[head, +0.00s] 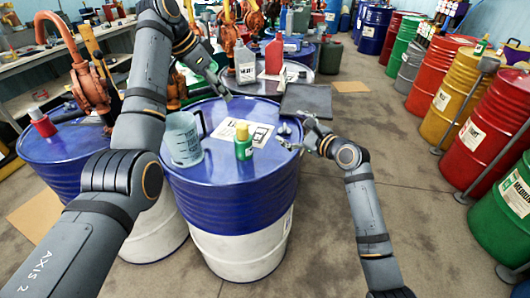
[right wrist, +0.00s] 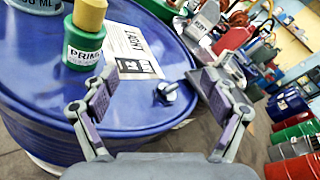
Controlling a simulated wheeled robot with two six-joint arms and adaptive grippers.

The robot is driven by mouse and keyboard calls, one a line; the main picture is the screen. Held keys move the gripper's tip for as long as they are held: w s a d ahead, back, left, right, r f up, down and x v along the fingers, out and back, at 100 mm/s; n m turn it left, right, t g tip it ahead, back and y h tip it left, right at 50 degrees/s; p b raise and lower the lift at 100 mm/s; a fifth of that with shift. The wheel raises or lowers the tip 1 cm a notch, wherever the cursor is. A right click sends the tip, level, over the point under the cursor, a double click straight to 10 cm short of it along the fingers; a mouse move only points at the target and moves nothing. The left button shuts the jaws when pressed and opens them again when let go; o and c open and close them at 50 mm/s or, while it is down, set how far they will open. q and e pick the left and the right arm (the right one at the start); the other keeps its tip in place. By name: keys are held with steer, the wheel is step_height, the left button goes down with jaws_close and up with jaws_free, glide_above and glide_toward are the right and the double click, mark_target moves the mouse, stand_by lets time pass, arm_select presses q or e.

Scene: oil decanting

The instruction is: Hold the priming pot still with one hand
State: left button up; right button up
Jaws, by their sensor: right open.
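The priming pot, a small green bottle (head: 244,151) with a yellow cap and white label, stands upright on the blue drum top (head: 220,178). In the right wrist view the pot (right wrist: 83,45) is at the upper left, left of my fingers and apart from them. My right gripper (head: 297,132) is open and empty over the drum's right edge; its spread fingers also show in the right wrist view (right wrist: 152,82). A small metal drum fitting (right wrist: 168,92) shows between them. My left gripper (head: 226,96) is small above the drum's far side; its fingers are unclear.
A translucent measuring jug (head: 183,140) stands left of the pot. A white label sheet (head: 262,133) lies on the drum top. A dark flat panel (head: 306,101) is behind my right gripper. Coloured drums (head: 440,85) line the right side; bare floor lies between.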

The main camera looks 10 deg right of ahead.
mark_target(246, 140)
steer(key=s+a+f+m+y, duration=0.1)
steer(key=a, duration=0.1)
steer(key=s+a+f+m+y, duration=0.1)
steer(key=a+f, duration=0.1)
steer(key=a, duration=0.1)
steer(key=s+a+f+m+y, duration=0.1)
steer(key=s+a, duration=0.1)
steer(key=a, duration=0.1)
steer(key=shift+a+f+m, duration=0.2)
steer(key=shift+f+m, duration=0.1)
steer(key=shift+f, duration=0.1)
steer(key=shift+s+a+f+m, duration=0.2)
steer(key=shift+s+a+m, duration=0.1)
steer(key=shift+m, duration=0.1)
steer(key=shift+w+a, duration=0.25)
steer(key=shift+w, duration=0.15)
steer(key=x, duration=0.9)
steer(key=shift+w+a, duration=0.2)
steer(key=c, duration=1.6)
steer(key=shift+o, duration=0.2)
